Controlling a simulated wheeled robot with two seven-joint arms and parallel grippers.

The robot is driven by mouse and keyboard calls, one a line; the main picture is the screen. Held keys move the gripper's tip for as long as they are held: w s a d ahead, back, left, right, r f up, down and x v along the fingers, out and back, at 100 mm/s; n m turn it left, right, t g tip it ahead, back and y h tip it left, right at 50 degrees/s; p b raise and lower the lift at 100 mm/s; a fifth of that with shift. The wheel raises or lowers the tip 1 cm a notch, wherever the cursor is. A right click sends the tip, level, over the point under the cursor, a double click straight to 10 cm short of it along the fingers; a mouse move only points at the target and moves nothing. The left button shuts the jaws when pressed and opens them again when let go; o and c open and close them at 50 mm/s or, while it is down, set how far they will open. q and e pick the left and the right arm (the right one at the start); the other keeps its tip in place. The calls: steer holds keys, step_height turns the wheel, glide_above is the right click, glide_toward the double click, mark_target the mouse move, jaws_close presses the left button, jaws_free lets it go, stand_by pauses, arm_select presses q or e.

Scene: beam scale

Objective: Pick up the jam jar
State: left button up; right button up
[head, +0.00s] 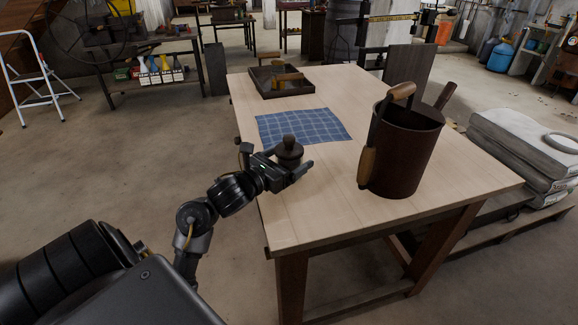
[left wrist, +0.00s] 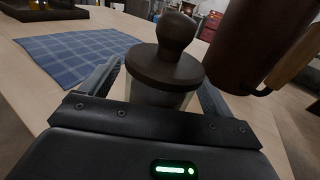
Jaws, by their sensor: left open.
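The jam jar (head: 290,151) stands on the wooden table (head: 300,215) and has a dark brown lid with a round knob. In the left wrist view the jar (left wrist: 165,68) shows its lid and a paler body below, partly hidden by the gripper's front edge. My left gripper (head: 293,169) is open, with one finger on each side of the jar. Whether the fingers touch it I cannot tell. My right gripper is not in view.
A blue checked cloth (head: 305,126) lies just behind the jar. A dark tray (head: 281,81) sits at the far end. The table's near left part is clear.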

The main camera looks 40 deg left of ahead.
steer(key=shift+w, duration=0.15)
arm_select(q)
steer(key=c, duration=1.4)
steer(key=shift+r, duration=0.1)
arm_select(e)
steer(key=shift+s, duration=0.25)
